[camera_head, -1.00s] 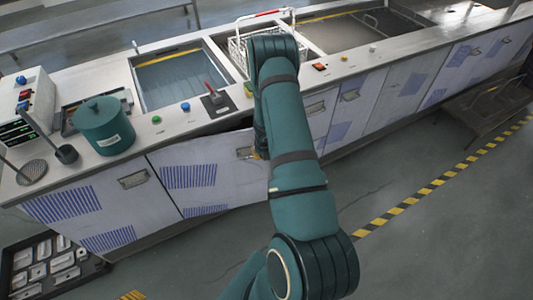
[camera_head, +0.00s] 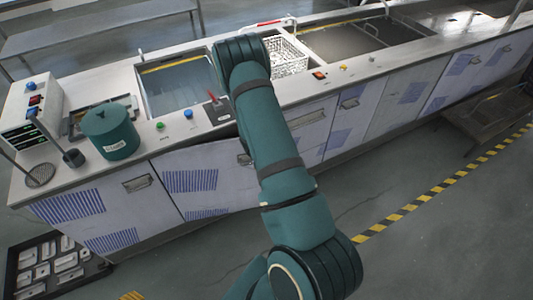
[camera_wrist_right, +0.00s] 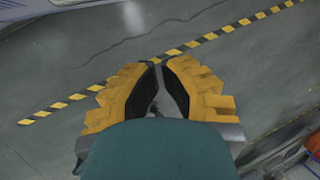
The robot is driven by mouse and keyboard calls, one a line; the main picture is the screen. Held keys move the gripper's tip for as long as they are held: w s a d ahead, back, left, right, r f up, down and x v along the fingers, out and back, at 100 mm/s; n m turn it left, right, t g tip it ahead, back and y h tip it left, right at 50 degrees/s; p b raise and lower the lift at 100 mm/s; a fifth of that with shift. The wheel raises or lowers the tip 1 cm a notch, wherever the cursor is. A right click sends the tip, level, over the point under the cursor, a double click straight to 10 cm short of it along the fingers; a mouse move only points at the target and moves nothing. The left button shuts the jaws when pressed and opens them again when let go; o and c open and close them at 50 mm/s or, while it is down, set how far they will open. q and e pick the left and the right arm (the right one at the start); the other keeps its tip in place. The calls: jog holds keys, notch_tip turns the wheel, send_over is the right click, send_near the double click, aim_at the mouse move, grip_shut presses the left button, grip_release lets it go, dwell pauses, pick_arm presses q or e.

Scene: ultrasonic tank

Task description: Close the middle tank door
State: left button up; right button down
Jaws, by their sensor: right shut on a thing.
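The ajar cabinet door (camera_head: 197,178) is white with blue stripes, in the head view. Its top edge stands out from the counter front, with a dark gap above it. Its handle (camera_head: 243,159) shows at the left side of my right arm, which hides the door's right end. My right gripper is hidden in the head view. In the right wrist view, my right gripper (camera_wrist_right: 158,65) has orange fingers with black pads and tips drawn together. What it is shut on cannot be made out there. My left gripper is out of view.
The counter holds a blue-lined tank (camera_head: 180,85), a white basket (camera_head: 289,57) and a green pot (camera_head: 109,132). Other cabinet doors (camera_head: 310,118) line the front to the right. A dark tray of parts (camera_head: 50,262) lies on the floor at lower left. Floor is clear beside the hazard tape (camera_head: 425,196).

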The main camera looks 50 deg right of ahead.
notch_tip(320, 180, down, 6)
jog(key=s+a+n+g+h+b, duration=0.2)
jog(key=n+h+b, duration=0.15)
jog(key=h, duration=0.45)
jog(key=w+a+r+n+t+h, duration=0.3)
jog(key=n+t+h, duration=0.1)
jog(key=n+h, duration=0.15)
jog(key=w+d+b, duration=0.1)
jog(key=w+d, duration=0.3)
jog(key=d, duration=0.8)
jog(key=shift+w+d+m+h+b, duration=0.15)
jog(key=shift+w+m+h+b, duration=0.05)
jog(key=shift+m+h+b, duration=0.2)
jog(key=shift+w, duration=0.1)
